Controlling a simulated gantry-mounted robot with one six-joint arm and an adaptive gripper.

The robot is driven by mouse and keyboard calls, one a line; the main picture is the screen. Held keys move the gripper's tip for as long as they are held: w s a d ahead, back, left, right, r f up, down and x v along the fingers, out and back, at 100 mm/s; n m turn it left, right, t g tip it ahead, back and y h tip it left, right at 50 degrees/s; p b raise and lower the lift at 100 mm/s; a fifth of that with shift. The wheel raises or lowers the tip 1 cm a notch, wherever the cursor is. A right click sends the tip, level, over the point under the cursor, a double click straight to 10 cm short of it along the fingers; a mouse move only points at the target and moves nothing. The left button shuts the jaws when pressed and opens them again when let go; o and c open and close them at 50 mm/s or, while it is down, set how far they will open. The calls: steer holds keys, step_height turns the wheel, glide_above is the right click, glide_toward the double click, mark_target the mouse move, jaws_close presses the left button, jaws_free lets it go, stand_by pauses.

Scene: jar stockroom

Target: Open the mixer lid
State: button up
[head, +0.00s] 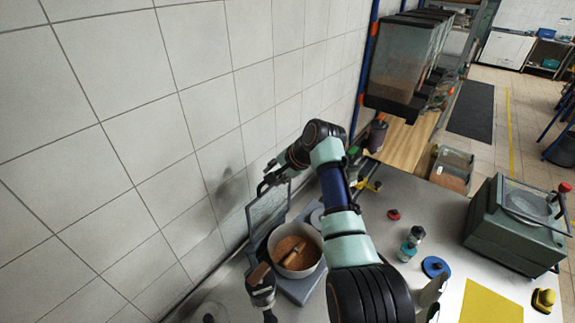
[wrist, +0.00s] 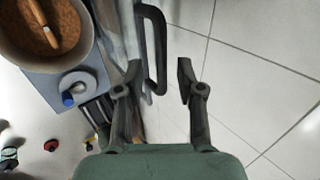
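The mixer (head: 305,291) stands against the tiled wall, with a bowl (head: 318,262) of brown contents and a stick-like piece in it. Its pale, see-through lid (head: 268,213) stands steeply raised on the wall side of the bowl, which is uncovered. My gripper (head: 270,180) is at the lid's upper edge in the head view. In the wrist view my gripper (wrist: 159,68) has its fingers apart, and the dark lid handle (wrist: 162,50) shows between them without both fingers closed on it. The bowl (wrist: 88,48) also shows there at upper left.
The grey table holds a blue disc (head: 435,266), a small bottle (head: 408,250), a yellow sheet (head: 490,304) and a grey lidded machine (head: 512,235). A shelf of clear bins (head: 400,62) stands behind my arm. The wall is close beside the lid.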

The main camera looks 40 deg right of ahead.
steer(key=v, duration=0.8)
steer(key=shift+r, duration=0.25)
steer(key=shift+s+d, duration=0.1)
steer(key=shift+s, duration=0.05)
steer(key=w+a+f+n+t+h+p, duration=0.1)
steer(key=a+f+n, duration=0.3)
steer(key=a, duration=0.8)
steer(key=a+f+n+t, duration=0.1)
steer(key=a+f+n, duration=0.35)
steer(key=a, duration=0.65)
steer(key=s+a+r+n+t+p, duration=0.1)
steer(key=s+a+r+n+t, duration=0.2)
steer(key=s+a+n, duration=0.5)
steer(key=s+a, duration=0.7)
steer(key=a, duration=0.1)
steer(key=shift+s, duration=0.1)
